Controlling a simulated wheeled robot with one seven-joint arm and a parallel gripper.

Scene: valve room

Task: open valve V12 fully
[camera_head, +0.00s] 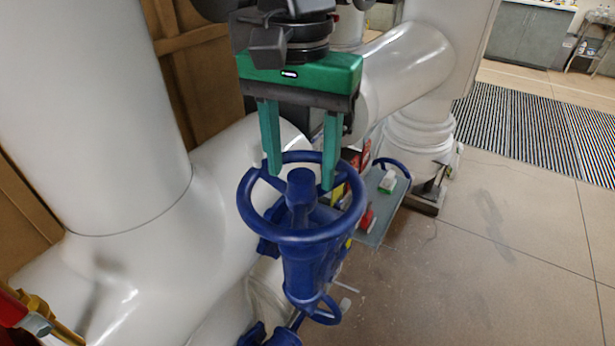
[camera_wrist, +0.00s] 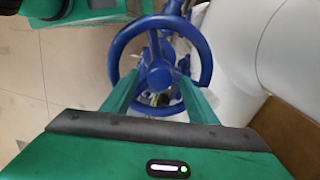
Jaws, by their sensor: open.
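A blue handwheel (camera_head: 302,237) tops a blue valve body (camera_head: 309,270) on the white piping. No V12 label is readable. The wheel lies roughly level, with a hub (camera_head: 300,186) in its middle. My green gripper (camera_head: 301,180) points down over the wheel, with its two fingers apart and nothing between their tips that I can see gripped. The fingertips appear on either side of the hub, within the ring's outline. I cannot tell whether they reach below the rim or touch it. The wrist view shows the wheel (camera_wrist: 115,62) beyond my open fingers.
Large white pipes (camera_head: 110,110) stand close at the left and behind. A grey tray (camera_head: 379,219) with small items sits just right of the valve. A red and yellow part (camera_head: 30,315) is at lower left. The floor (camera_head: 490,260) at right is clear.

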